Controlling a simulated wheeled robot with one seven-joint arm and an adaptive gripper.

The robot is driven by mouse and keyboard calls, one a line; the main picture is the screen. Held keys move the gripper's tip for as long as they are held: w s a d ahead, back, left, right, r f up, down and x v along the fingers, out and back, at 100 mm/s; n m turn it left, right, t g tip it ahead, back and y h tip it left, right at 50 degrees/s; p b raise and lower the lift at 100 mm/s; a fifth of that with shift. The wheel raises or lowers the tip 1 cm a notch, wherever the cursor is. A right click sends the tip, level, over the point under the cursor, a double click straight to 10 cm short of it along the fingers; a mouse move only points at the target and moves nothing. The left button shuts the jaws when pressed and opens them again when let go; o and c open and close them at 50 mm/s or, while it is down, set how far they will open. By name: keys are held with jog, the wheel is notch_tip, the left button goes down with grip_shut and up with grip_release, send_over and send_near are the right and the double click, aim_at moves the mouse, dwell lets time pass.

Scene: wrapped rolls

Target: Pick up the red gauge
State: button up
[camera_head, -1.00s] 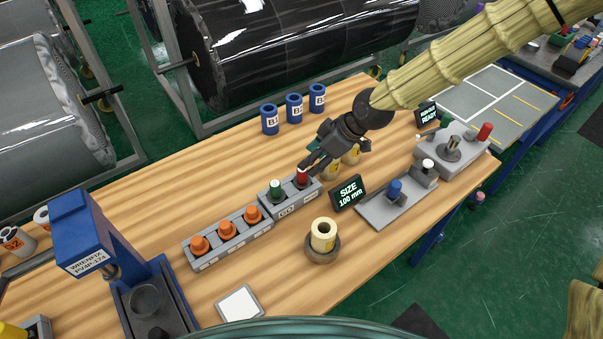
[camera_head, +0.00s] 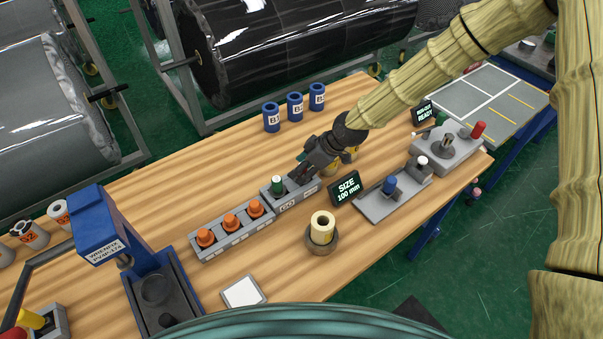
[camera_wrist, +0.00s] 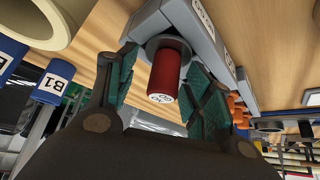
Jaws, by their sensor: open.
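The red gauge (camera_wrist: 168,75) is a red cylinder with a white marked end, seated in a grey rack (camera_wrist: 208,45). In the wrist view it stands between the two fingers of my gripper (camera_wrist: 165,88). The fingers have green pads and are open, with a gap visible beside the gauge. In the head view my gripper (camera_head: 303,172) is over the right end of the grey rack (camera_head: 290,198) and hides the red gauge. A green gauge (camera_head: 277,185) stands in the same rack just left of my gripper.
Orange gauges (camera_head: 230,222) stand in a rack to the left. A cream roll (camera_head: 322,228) stands in a round holder in front. A size display (camera_head: 345,188) and a grey fixture with a blue knob (camera_head: 389,186) are at the right. Blue cylinders (camera_head: 295,106) stand behind.

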jog(key=shift+s+a+r, duration=0.1)
jog(key=shift+s+r, duration=0.05)
jog(key=shift+s, duration=0.15)
jog(key=shift+w, duration=0.15)
jog(key=c, duration=0.9)
grip_shut()
